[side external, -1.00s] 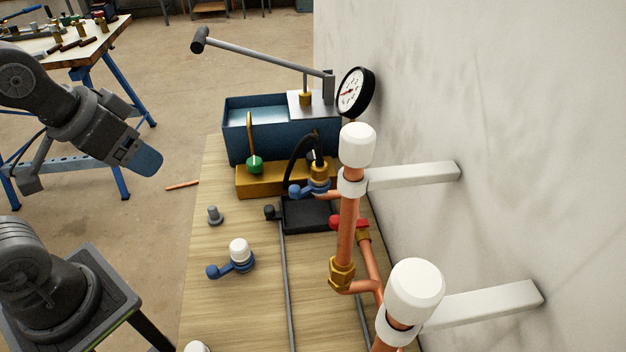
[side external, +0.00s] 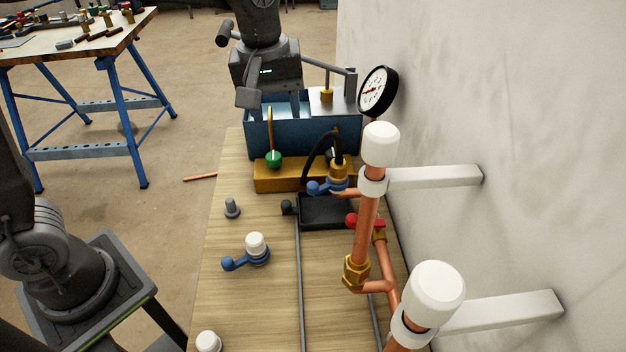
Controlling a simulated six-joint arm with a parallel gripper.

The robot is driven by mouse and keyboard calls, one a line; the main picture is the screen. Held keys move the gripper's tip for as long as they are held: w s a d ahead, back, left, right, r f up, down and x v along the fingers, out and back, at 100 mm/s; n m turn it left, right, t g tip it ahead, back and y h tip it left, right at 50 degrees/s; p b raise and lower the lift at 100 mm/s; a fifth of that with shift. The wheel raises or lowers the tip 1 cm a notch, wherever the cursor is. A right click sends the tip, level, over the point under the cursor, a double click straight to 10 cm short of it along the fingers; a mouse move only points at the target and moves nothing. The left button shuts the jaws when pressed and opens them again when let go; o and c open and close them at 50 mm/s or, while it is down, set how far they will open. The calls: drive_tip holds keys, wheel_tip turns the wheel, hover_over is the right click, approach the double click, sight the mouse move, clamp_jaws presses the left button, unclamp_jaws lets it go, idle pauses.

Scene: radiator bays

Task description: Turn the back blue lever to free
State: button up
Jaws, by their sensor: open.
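The back blue lever (side external: 322,187) sits low on the brass hose fitting (side external: 338,169), just in front of the yellow block, its rounded end pointing left. A second blue lever (side external: 240,260) lies nearer on the wooden bench, around a white-capped post, its handle also to the left. My gripper (side external: 268,100) is open and points down over the blue water tank, behind and above the back blue lever. It is apart from the lever and holds nothing that I can see.
A green knob with a tall yellow handle (side external: 272,158) stands below my gripper. The pump lever, gauge (side external: 377,91), black hose, red lever (side external: 365,221) and white-capped copper pipes (side external: 364,225) crowd the right, beside the wall.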

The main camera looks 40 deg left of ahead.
sight(313, 184)
drive_tip(key=w+d+f+n+g, duration=0.1)
drive_tip(key=w+d+f+n, duration=0.2)
drive_tip(key=w+d+f, duration=0.15)
drive_tip(key=f, duration=1.3)
drive_tip(key=shift+a, duration=0.4)
clamp_jaws()
